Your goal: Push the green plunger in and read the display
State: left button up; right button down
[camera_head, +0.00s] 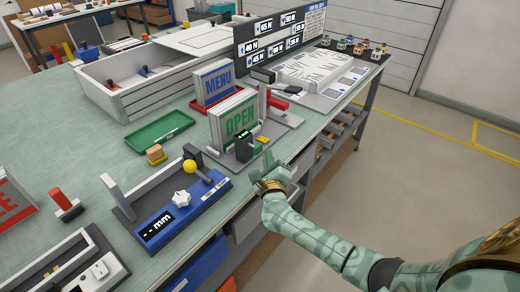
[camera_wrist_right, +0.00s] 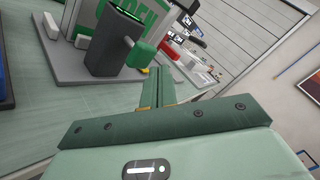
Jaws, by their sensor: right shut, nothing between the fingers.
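A dark upright block (camera_head: 243,149) stands on a grey base near the front edge of the bench, with a small green-lit display on its top (camera_head: 243,135). In the right wrist view the same block (camera_wrist_right: 108,45) has a green plunger (camera_wrist_right: 141,54) sticking out of its side towards my gripper. My right gripper (camera_head: 268,163) is shut and empty, beside the block. In the wrist view its fingertips (camera_wrist_right: 158,73) are close to the plunger; I cannot tell whether they touch. The display's reading is too small to make out. My left gripper is not in view.
An OPEN sign (camera_head: 238,122) and a MENU sign (camera_head: 216,83) stand behind the block. A blue gauge with a yellow knob (camera_head: 190,166) lies to the left, with a green tray (camera_head: 160,131) behind it. The floor right of the bench is clear.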

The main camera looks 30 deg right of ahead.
jog(key=shift+s, duration=0.1)
jog(key=s, duration=0.1)
jog(key=s+d+p, duration=0.1)
jog(key=s, duration=0.1)
jog(key=s+d+p, duration=0.1)
jog(key=shift+s, duration=0.25)
dwell(0.6)
jog(key=s+a+f+n+g+y, duration=0.35)
jog(key=s+f+n, duration=0.65)
jog(key=f, duration=0.4)
jog(key=s+a+f+n+g+y, duration=0.35)
jog(key=s+f+n, duration=0.45)
jog(key=f+n, duration=0.4)
jog(key=s+f+n+g, duration=0.3)
jog(key=s+f+n, duration=0.1)
jog(key=s, duration=0.7)
jog(key=s+f+n+g, duration=0.3)
jog(key=s+f+n, duration=0.1)
jog(key=s, duration=0.7)
jog(key=s+a+f+n+g, duration=0.1)
jog(key=s+f+n+g, duration=0.2)
jog(key=s+f, duration=0.3)
jog(key=s+n, duration=0.1)
jog(key=s, duration=0.4)
jog(key=shift+f+n+g, duration=0.3)
jog(key=shift+f, duration=0.05)
